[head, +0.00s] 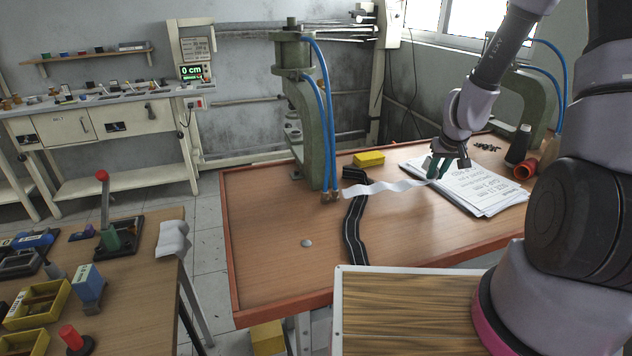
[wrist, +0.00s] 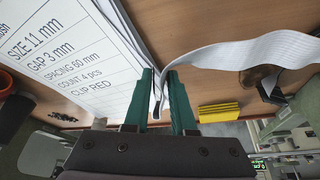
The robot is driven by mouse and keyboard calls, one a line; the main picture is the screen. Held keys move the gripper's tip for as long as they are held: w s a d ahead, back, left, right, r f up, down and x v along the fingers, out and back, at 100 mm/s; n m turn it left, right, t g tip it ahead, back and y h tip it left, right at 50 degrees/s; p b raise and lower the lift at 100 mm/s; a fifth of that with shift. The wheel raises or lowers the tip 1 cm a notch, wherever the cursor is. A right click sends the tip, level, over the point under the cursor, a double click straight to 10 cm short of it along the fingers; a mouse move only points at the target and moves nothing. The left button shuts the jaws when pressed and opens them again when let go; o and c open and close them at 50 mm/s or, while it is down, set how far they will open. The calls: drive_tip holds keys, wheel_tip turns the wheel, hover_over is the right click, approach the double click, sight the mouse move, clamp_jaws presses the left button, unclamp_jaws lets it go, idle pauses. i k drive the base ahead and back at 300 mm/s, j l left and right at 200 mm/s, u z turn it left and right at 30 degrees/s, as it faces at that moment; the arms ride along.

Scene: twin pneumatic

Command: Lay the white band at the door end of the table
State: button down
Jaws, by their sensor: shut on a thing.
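My gripper (head: 437,168) is shut on one end of the white band (head: 385,187), over the left edge of the printed sheets (head: 478,189). The band runs left from the jaws in a wavy strip over the table (head: 275,270); its far end is near the foot of the green press (head: 302,110). I cannot tell how much of it touches the table. In the wrist view the band (wrist: 240,62) curves right from between the green fingertips (wrist: 161,90). A black striped band (head: 353,225) lies on the table, under or beside the white band's left part. No door shows.
A yellow block (head: 369,158) sits behind the white band. A red-orange cup (head: 525,169) and small dark pieces (head: 487,147) lie at the table's right. A second green press (head: 530,95) stands there. The table's front left is mostly clear, with a small metal knob (head: 306,243).

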sight(255, 199)
drive_tip(key=k+j+u, duration=0.15)
drive_tip(key=k+u, duration=0.2)
drive_tip(key=k, duration=0.3)
drive_tip(key=i+j+u, duration=0.15)
drive_tip(key=u, duration=0.3)
drive_tip(key=i+j+u, duration=0.2)
drive_tip(key=u, duration=0.3)
